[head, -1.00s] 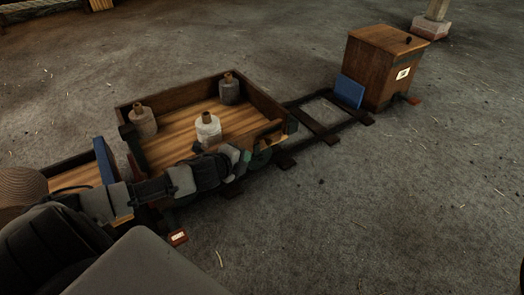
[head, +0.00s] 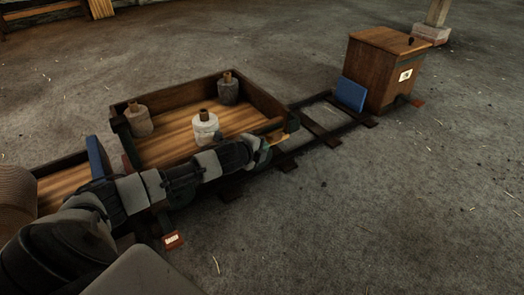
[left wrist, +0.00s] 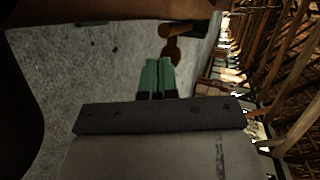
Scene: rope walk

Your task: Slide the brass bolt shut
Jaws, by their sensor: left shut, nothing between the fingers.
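A small brass-coloured piece, which looks like the brass bolt (head: 279,138), shows at the right front corner of the wooden cart (head: 262,92). In the left wrist view a brass-brown knobbed piece (left wrist: 172,48) lies just beyond the fingertips. My left gripper (head: 264,153) is at that corner, outside the cart's front side. In the left wrist view its green fingers (left wrist: 158,76) are together and hold nothing. Whether they touch the brass piece I cannot tell. My left arm hides much of the cart's near side. My right gripper is not in view.
Three bobbins (head: 205,127) stand in the cart. The cart is on a rail track (head: 320,130). A blue board (head: 351,94) leans by a wooden box (head: 384,70) at the track's far end. The floor at right is clear.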

